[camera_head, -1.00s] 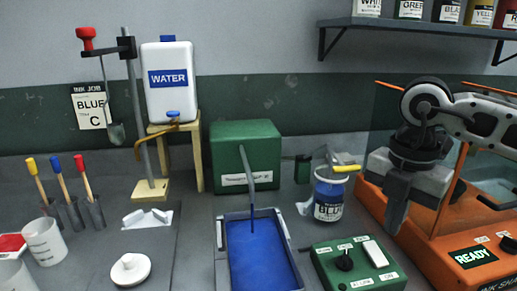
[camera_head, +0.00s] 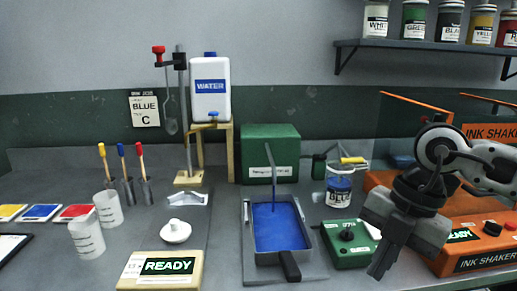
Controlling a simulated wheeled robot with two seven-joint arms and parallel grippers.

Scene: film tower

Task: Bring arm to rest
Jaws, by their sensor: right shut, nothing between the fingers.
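My right gripper (camera_head: 381,262) shows at the lower right of the head view. Its fingers are together, point down and hold nothing. It hangs in front of the orange ink shaker (camera_head: 470,262) and just right of the green control box (camera_head: 350,255), apart from the blue tray. My right arm comes in from the right edge and covers part of the shaker. My left gripper is not in view.
A blue-filled tray (camera_head: 246,245) with a black handle stands mid-bench. A blue ink jar (camera_head: 339,190) stands behind the control box. A READY box (camera_head: 140,283), beakers (camera_head: 87,240) and brushes stand left. A shelf (camera_head: 400,43) with jars hangs above.

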